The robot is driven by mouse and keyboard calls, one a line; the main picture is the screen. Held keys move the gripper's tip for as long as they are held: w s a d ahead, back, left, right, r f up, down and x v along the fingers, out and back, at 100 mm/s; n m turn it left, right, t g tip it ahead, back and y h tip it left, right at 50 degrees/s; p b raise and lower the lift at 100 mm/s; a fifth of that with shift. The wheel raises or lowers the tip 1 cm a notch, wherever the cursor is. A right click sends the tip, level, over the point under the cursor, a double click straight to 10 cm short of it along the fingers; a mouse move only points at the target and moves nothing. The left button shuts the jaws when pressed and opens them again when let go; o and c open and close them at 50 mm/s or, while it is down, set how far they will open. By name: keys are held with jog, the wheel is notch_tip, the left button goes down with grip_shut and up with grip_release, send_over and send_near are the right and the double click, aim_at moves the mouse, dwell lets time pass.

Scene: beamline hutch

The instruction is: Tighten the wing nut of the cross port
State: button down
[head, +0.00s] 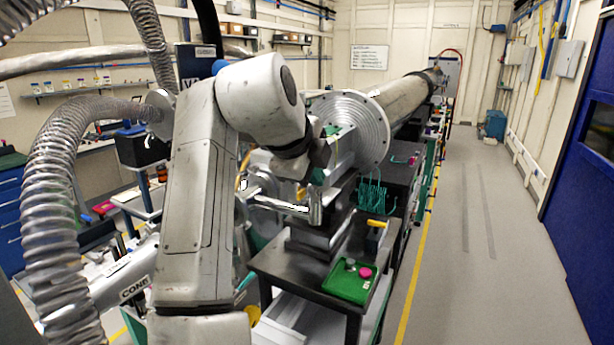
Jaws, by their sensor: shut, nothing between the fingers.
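My gripper (304,180) is at the end of my grey arm, in the middle of the head view, pointing down over the beamline hardware. It is shut, with no object visible in it; its fingertips are small and partly lost against the metal behind. Just below it is a shiny metal pipe piece (315,207) with a bar reaching left, which looks like part of the cross port. I cannot make out the wing nut clearly, nor tell whether the gripper touches anything.
A dark bench (290,268) stands below, with a green tray (349,282) holding small coloured items. A large round flange (349,132) and long beam pipe (408,97) lie behind. Ribbed hoses (62,215) hang at left. The floor aisle (480,250) at right is clear.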

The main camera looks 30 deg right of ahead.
jog(key=shift+w+d+r, duration=0.1)
jog(key=shift+w+d, duration=0.2)
jog(key=shift+d, duration=0.05)
dwell(0.6)
jog(key=shift+r, duration=0.15)
jog(key=shift+r+p, duration=0.7)
jog(key=shift+p, duration=0.05)
